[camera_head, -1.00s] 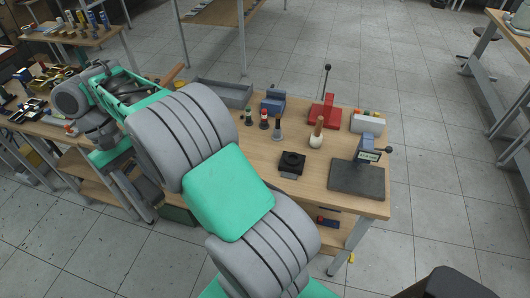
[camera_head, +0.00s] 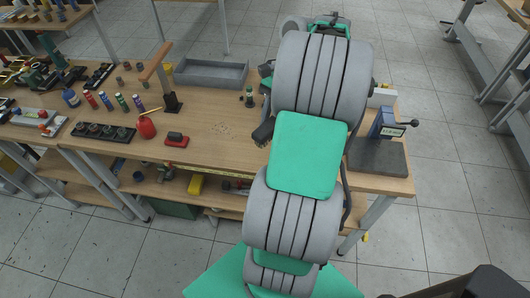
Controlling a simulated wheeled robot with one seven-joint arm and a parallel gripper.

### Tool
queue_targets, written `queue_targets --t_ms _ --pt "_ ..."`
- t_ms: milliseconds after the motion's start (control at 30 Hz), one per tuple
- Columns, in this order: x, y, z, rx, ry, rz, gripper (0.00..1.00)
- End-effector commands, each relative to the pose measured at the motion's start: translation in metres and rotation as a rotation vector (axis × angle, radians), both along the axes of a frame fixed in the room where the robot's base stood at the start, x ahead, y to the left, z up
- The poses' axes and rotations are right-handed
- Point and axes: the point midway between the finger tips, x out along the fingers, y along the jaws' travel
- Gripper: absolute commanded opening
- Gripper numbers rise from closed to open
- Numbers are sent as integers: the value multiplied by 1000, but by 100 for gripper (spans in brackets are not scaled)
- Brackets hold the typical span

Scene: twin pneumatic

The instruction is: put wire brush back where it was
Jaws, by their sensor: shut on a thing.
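I cannot make out the wire brush in the head view. A dark part that looks like my gripper (camera_head: 263,132) juts out to the left from behind my arm, over the middle of the workbench. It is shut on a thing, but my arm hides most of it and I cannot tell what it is. I cannot tell whether it touches the bench. A few small tan bits lie on the bench top (camera_head: 212,150) left of it.
A grey tray (camera_head: 211,74) stands at the back. A blue device (camera_head: 388,122) on a dark mat (camera_head: 378,157) stands right.

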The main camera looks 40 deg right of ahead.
Motion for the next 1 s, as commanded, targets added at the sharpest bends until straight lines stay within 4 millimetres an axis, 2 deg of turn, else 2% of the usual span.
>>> queue_targets --t_ms 33,100,200,300,367,467,733,833,1000 --pt "-21 -19 -12 -1 -1 -152 0" --pt "-44 -37 -18 -2 0 -332 0" --pt "-68 -54 -24 -2 -1 -517 0" --pt "-81 -62 -26 -2 0 -619 0" --pt "-80 -63 -28 -1 0 -641 0" --pt "-63 -62 -37 0 2 -641 0" --pt "13 -57 -74 1 3 -637 0" --pt "30 -56 -97 1 5 -641 0" --pt "47 -56 -116 -1 2 -640 0"
